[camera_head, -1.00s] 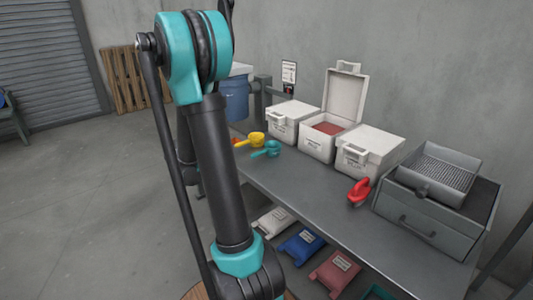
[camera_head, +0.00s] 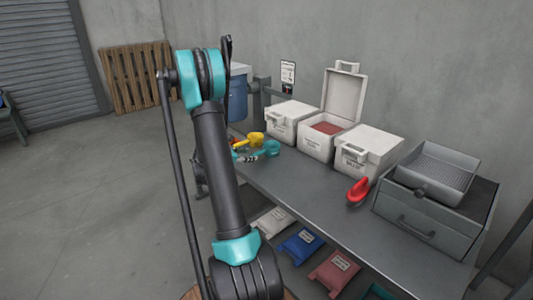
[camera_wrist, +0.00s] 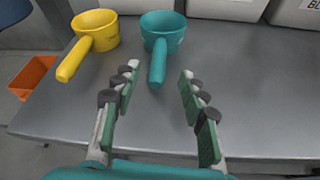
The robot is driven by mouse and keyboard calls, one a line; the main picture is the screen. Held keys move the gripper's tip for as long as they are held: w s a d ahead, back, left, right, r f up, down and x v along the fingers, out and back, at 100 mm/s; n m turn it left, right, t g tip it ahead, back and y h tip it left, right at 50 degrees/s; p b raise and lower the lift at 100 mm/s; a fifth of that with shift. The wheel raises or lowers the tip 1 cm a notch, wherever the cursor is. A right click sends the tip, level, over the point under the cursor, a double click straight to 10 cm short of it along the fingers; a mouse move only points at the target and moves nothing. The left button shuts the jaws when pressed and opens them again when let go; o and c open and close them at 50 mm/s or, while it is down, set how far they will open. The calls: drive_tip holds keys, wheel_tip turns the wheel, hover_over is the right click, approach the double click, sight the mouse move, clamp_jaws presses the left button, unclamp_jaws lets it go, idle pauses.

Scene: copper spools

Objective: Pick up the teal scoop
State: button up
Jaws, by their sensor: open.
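The teal scoop (camera_wrist: 162,35) lies on the grey bench in the wrist view, its cup away from me and its handle pointing towards my gripper. It also shows in the head view (camera_head: 271,148), near the left end of the bench, partly covered by my gripper. My gripper (camera_wrist: 157,76) is open and empty. Its two fingers stand on either side of the handle's line, with the handle's end between or just beyond the fingertips. I cannot tell their height above the bench. In the head view, my gripper (camera_head: 248,157) is small beside the scoop.
A yellow scoop (camera_wrist: 94,33) lies just left of the teal one. White boxes (camera_head: 291,119) stand behind, one with its lid open. A red scoop (camera_head: 358,190) and a grey drawer unit (camera_head: 425,225) are further right. An orange bin (camera_wrist: 35,75) is below the bench's left edge.

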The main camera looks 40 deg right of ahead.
sight(259, 153)
drive_tip(key=shift+r+x, duration=0.15)
drive_tip(key=shift+x, duration=1.75)
drive_tip(key=shift+r+x, duration=0.15)
drive_tip(key=shift+x, duration=1.75)
drive_tip(key=shift+w+d, duration=0.1)
drive_tip(key=shift+c, duration=0.6)
clamp_jaws()
